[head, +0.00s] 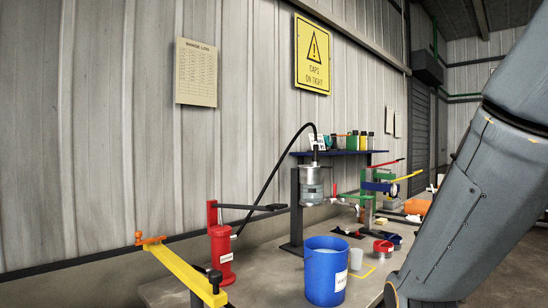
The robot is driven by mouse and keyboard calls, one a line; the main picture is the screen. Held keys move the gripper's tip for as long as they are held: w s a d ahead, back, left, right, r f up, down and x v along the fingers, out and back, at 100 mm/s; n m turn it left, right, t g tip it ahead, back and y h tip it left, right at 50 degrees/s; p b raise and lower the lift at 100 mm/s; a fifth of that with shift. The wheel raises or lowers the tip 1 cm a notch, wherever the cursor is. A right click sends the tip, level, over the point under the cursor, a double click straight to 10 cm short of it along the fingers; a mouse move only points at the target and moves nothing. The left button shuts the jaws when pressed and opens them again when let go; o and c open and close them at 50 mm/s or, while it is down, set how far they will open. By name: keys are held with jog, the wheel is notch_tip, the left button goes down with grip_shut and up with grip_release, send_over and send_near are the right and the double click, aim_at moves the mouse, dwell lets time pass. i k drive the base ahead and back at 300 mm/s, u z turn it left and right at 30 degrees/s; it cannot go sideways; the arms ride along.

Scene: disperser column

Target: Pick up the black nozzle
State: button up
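I cannot make out a black nozzle for certain at this size. Small dark items (346,233) lie on the bench behind the blue bucket, too small to identify. A black hose (268,187) arches from the red pump (221,252) up to the top of the silver canister (312,183). The pump also has a black lever (250,207) pointing right. My grey arm crosses the right side of the view and hides part of the bench. My gripper is not in view.
A blue bucket (325,272) stands at the bench front, with a grey cup (356,259) and red bowl (383,248) to its right. A yellow bar (180,270) juts out at lower left. A dark blue shelf (340,153) with bottles is on the wall.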

aim_at(316, 146)
jog(key=z, duration=0.4)
jog(key=i, duration=0.55)
jog(key=z, duration=0.65)
jog(key=i, duration=1.3)
jog(key=u, duration=0.7)
